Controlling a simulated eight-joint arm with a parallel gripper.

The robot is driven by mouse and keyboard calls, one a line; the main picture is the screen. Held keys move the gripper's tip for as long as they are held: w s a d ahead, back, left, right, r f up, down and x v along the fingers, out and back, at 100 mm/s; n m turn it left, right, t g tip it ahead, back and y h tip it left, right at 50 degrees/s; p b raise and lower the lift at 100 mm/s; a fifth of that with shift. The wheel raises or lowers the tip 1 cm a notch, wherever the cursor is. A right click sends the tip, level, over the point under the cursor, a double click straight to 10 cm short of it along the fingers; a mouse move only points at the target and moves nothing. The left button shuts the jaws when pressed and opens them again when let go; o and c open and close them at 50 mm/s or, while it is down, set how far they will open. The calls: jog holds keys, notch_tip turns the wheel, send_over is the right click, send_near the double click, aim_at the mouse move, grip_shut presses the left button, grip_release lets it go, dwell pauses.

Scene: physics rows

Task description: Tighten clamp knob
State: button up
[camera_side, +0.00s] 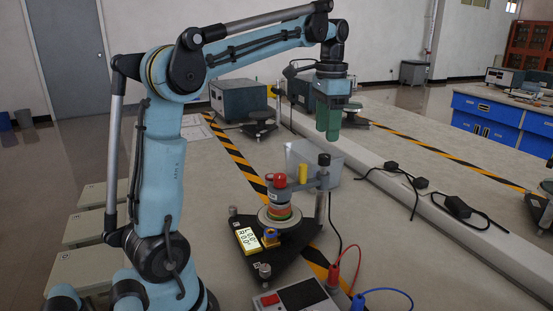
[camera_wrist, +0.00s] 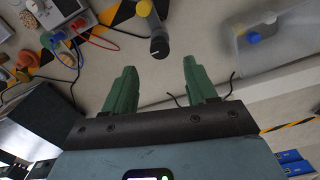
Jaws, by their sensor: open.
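A black knob (camera_side: 324,159) caps the upright metal post of the apparatus; I take it for the clamp knob. A yellow cylinder (camera_side: 303,173) and a red knob (camera_side: 280,180) stand on the arm beside it. My gripper (camera_side: 328,134) has green fingers pointing down, is empty and hangs above the black knob, apart from it.
A meter with red and blue leads (camera_side: 300,298) lies in front. Black cables run along the raised trunking at right.

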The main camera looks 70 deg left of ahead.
aim_at(325, 156)
jog(key=shift+r, duration=2.85)
jog(key=s+d+f+n+t, duration=0.1)
jog(key=s+d+f+t, duration=0.2)
jog(key=s+d+f, duration=0.2)
jog(key=s+d+f+n+t, duration=0.1)
jog(key=s+d+f+t, duration=0.3)
jog(key=d+f, duration=0.6)
notch_tip(325, 156, down, 4)
jog(key=shift+s, duration=0.35)
